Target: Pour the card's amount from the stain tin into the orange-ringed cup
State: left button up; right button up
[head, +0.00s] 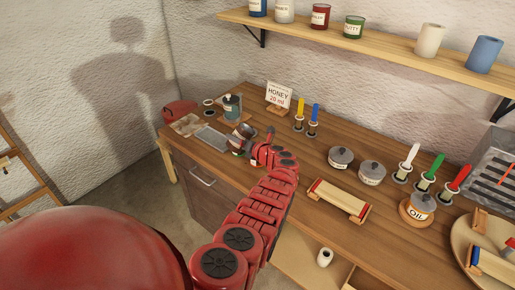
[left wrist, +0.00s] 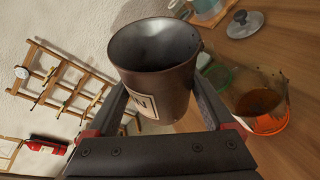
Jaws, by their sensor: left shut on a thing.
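My left gripper (left wrist: 162,98) is shut on a dark brown tin (left wrist: 158,80) with a pale label, its lettering mostly hidden. The tin is open at the top; I see its grey inner wall but cannot make out liquid in it. The orange-ringed cup (left wrist: 264,112) stands to the right of the tin in the left wrist view, with dark brown liquid inside. In the head view the held tin (head: 241,132) is at the counter's left part; I cannot make out the cup there. The card (head: 278,95) reads "HONEY 20 ml". My right gripper is not in view.
A grey lid (left wrist: 245,24) lies on the wooden counter. A jar (head: 232,106), a grey tray (head: 212,137) and brushes stand near the tin. A shelf (head: 390,47) runs above.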

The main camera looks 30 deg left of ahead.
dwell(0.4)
pick_arm(q)
jog(key=s+n+p, duration=0.1)
jog(key=p, duration=0.2)
jog(key=a+n+t+h+p, duration=0.1)
jog(key=p, duration=0.2)
jog(key=shift+s+f+n, duration=0.3)
jog(key=shift+s+f, duration=0.05)
jog(key=f, duration=0.2)
jog(key=f+n+h+b, duration=0.1)
jog(key=f, duration=0.1)
jog(key=f+n+t+b, duration=0.1)
jog(key=f, duration=0.1)
jog(key=shift+s+h, duration=0.3)
jog(key=shift+s, duration=0.05)
jog(key=shift+a+f+b, duration=0.1)
jog(key=shift+f+b, duration=0.4)
jog(key=shift+f, duration=0.05)
jog(key=shift+f+n+t, duration=0.25)
jog(key=shift+n+t, duration=0.05)
jog(key=shift+s, duration=0.1)
